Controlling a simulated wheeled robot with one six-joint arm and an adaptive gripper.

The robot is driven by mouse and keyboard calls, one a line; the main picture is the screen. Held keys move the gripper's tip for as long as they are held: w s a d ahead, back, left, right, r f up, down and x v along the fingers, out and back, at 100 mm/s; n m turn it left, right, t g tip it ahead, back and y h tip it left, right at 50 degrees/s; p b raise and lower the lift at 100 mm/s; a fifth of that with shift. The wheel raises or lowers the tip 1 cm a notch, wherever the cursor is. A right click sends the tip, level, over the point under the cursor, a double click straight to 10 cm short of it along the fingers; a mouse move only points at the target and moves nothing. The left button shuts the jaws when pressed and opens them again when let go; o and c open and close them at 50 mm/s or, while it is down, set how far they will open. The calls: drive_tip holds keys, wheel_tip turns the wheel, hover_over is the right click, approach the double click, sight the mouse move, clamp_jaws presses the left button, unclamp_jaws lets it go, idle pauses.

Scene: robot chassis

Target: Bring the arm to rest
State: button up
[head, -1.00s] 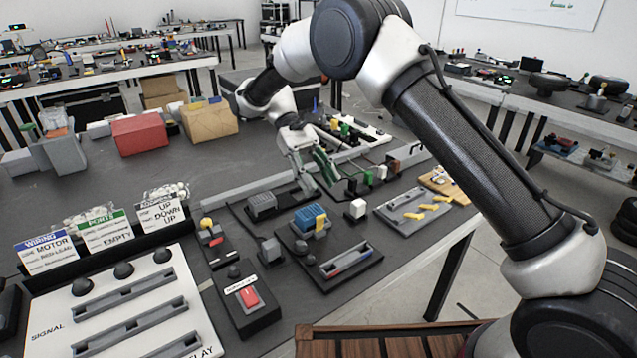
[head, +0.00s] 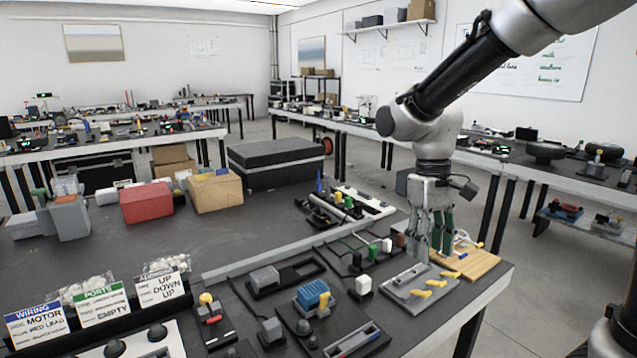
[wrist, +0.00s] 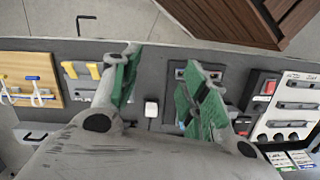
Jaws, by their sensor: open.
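My gripper (head: 434,242) is at the end of my arm, pointing down over the right part of the dark workbench (head: 120,245) in the head view. It stands in front of or above the wooden board (head: 480,264) and the grey plate with yellow pieces (head: 406,290); the exact height cannot be told. In the wrist view its two green-padded fingers (wrist: 155,88) are spread apart. Nothing is between them but the bench, with a white block (wrist: 151,108) showing below. My arm reaches in from the upper right of the head view.
A blue-topped part (head: 313,295), a white block (head: 363,286) and a grey slotted holder (head: 352,340) stand on the near bench. A red box (head: 146,202) and a cardboard box (head: 215,192) stand at the back left. The bench middle is mostly clear.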

drive_tip(key=s+d+r+m+t, duration=0.2)
drive_tip(key=s+d+r+t, duration=0.1)
drive_tip(key=s+d, duration=0.3)
drive_tip(key=s+d+r+m+t, duration=0.2)
drive_tip(key=s+d+r+t, duration=0.1)
drive_tip(key=s+d+r, duration=0.2)
drive_tip(key=shift+s+d+y, duration=0.3)
drive_tip(key=shift+s+d, duration=1)
drive_tip(key=shift+d, duration=0.4)
